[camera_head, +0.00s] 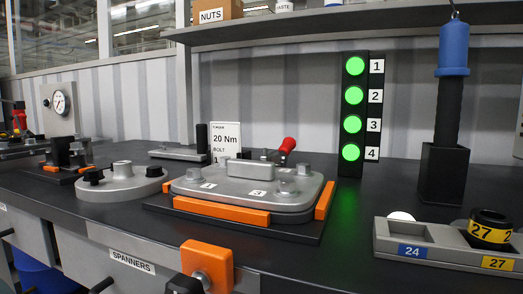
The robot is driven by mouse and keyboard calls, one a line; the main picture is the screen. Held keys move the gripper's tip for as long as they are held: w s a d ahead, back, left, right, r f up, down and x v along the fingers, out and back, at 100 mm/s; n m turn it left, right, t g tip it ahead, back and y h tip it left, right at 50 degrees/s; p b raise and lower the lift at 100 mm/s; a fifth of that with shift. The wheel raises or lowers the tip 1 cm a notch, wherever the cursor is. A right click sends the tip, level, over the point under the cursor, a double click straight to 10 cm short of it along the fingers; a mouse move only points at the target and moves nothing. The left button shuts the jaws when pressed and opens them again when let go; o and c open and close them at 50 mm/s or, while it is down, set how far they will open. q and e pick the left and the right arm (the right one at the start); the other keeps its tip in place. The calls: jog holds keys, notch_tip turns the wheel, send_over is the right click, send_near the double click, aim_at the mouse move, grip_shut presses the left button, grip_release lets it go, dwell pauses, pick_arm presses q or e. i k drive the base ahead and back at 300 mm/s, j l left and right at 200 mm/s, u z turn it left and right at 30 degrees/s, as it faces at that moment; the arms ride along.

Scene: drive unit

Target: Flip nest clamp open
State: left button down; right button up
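The nest clamp shows as a red-tipped handle (288,146) at the back of a grey plate assembly. The handle leans up and to the right. Its lower part is partly hidden behind a raised grey block on the plate. The grey plate (240,190) has bolts at its corners and numbered labels. It lies in a nest with orange edge blocks (222,210) on a black base. I cannot tell from this view whether the clamp presses on the plate. Neither of my grippers is in view.
A column of green lights (353,110) numbered 1 to 4 stands behind right. A black holder with a blue-topped tool (453,60) and a socket tray (430,250) are at right. A round grey flange (122,182) sits left. An orange block (207,264) is at the front edge.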

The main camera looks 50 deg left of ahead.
aim_at(289, 144)
jog(key=k+j, duration=0.15)
jog(key=j, duration=0.15)
jog(key=k+j, duration=0.1)
jog(key=j, duration=0.25)
jog(key=k+j, duration=0.15)
jog(key=j, duration=0.15)
jog(key=k+j, duration=0.1)
jog(key=j, duration=0.2)
